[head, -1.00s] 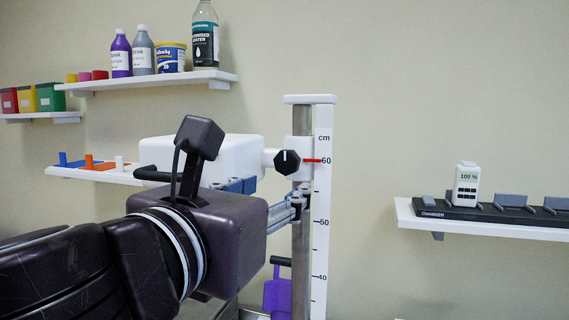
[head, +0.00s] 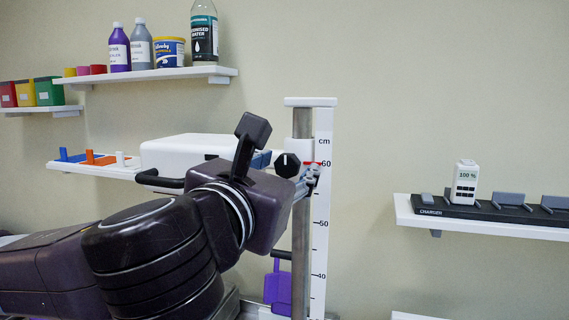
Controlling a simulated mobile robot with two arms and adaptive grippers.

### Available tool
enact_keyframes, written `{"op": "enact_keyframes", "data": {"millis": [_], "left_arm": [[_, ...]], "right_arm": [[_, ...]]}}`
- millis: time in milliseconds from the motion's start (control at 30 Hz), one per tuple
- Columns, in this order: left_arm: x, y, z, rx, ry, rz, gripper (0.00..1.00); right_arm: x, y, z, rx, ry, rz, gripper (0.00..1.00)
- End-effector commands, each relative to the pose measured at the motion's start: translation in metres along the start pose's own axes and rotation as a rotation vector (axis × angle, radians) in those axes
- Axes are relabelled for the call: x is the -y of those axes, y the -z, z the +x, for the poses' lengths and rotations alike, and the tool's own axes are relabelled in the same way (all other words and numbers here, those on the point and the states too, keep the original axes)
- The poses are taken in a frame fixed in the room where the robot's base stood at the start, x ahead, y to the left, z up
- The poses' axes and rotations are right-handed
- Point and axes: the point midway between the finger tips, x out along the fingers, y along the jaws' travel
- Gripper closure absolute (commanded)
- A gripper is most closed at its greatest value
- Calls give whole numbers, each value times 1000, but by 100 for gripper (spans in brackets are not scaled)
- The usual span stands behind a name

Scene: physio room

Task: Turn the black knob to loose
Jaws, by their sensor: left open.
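The black knob (head: 287,164) is on the slider of an upright post (head: 301,228), beside the 60 mark of the cm scale (head: 322,210). Its white pointer line looks roughly upright. My left gripper (head: 309,180) is open, just below and to the right of the knob and near the post. My wrist hides part of its fingers, and I cannot tell whether they touch the post or the slider. The knob is not between the fingers. My right gripper is out of view.
Shelves behind hold bottles (head: 141,47) and coloured bins (head: 48,92). A charger shelf (head: 480,226) is at the right. The wall between post and charger is clear.

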Motion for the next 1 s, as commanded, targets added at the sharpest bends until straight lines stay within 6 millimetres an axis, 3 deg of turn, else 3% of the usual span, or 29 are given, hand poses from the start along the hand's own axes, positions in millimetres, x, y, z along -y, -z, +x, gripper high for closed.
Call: {"op": "enact_keyframes", "data": {"millis": [133,500,1000], "left_arm": [[0,0,0,0,0,0,54],[0,0,0,0,1,-1,95],[1,2,0,1,0,-134,97]], "right_arm": [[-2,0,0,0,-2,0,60],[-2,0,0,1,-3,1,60],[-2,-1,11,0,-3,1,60]]}}
